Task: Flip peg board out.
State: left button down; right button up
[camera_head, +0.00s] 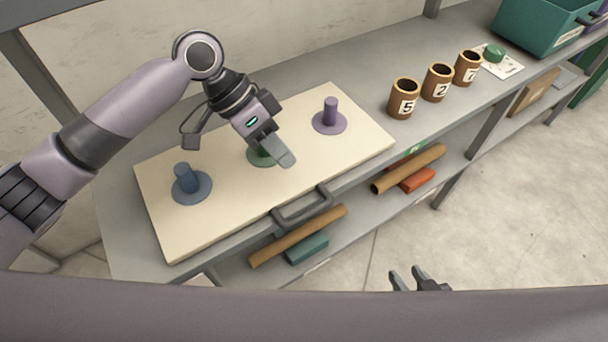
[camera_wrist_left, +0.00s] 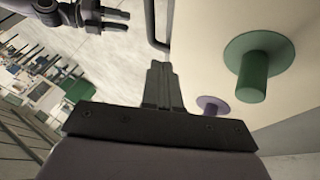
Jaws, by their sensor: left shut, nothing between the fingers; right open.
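The cream peg board (camera_head: 225,206) lies flat on the grey workbench, with a dark handle (camera_head: 303,207) on its front edge. It carries a blue peg (camera_head: 186,180), a green peg and a purple peg (camera_head: 330,112), each on a round base. My left gripper (camera_head: 286,160) is shut and empty above the middle of the board. It hides most of the green peg in the head view; the left wrist view shows the green peg (camera_wrist_left: 252,75) beside the fingers. My right gripper (camera_head: 408,279) is open and empty, low in front of the bench, away from the board.
Brown cups numbered 5 (camera_head: 403,99), 2 (camera_head: 437,83) and 7 (camera_head: 467,69) stand right of the board. A white card with a green object (camera_head: 495,55) and a teal bin (camera_head: 541,27) are further right. Brown tubes (camera_head: 298,237) lie on the lower shelf.

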aim_at(311, 199)
pick_arm(q)
jog(key=x, duration=0.9)
jog(key=shift+d+f, duration=0.15)
jog(key=shift+f, duration=0.25)
pick_arm(e)
jog(key=shift+r, duration=0.1)
jog(key=shift+s, duration=0.1)
